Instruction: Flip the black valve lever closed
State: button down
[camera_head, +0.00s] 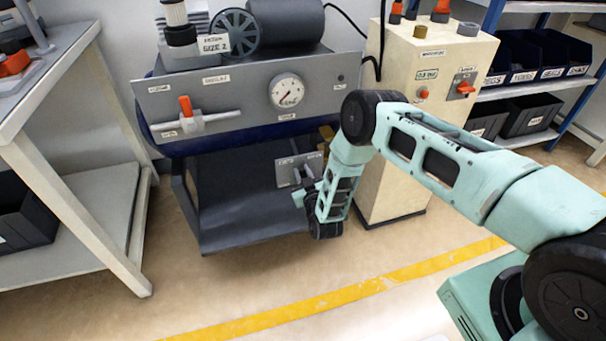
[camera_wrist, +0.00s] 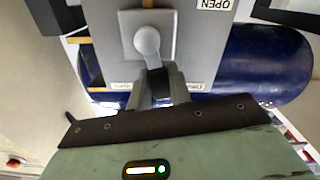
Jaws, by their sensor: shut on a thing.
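The black valve lever (camera_wrist: 158,84) shows in the wrist view below a rounded light-grey hub (camera_wrist: 147,42) on a grey plate. My gripper (camera_wrist: 160,92) has one finger on each side of the lever and is shut on it. An upside-down OPEN label (camera_wrist: 213,4) is at the plate's upper right. In the head view, my gripper (camera_head: 305,190) is at the small grey valve plate (camera_head: 284,174), low on the compressor's front. The black lever cannot be made out there, and my arm covers part of that area.
The compressor has a grey panel (camera_head: 225,97) with an orange-handled valve (camera_head: 186,106) and a round gauge (camera_head: 287,91). A dark lower shelf (camera_head: 240,215) lies below. A cream cabinet (camera_head: 398,160) stands close to the right of my gripper. A workbench (camera_head: 60,70) is at left; the front floor is clear.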

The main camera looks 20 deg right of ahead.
jog(key=shift+d+m, duration=0.3)
jog(key=shift+m, duration=0.45)
jog(key=shift+d+m, duration=0.3)
jog(key=shift+m, duration=0.45)
jog(key=c, duration=1.3)
grip_release()
jog(key=s+p, duration=1.1)
jog(key=s, duration=0.6)
jog(key=shift+s, duration=0.25)
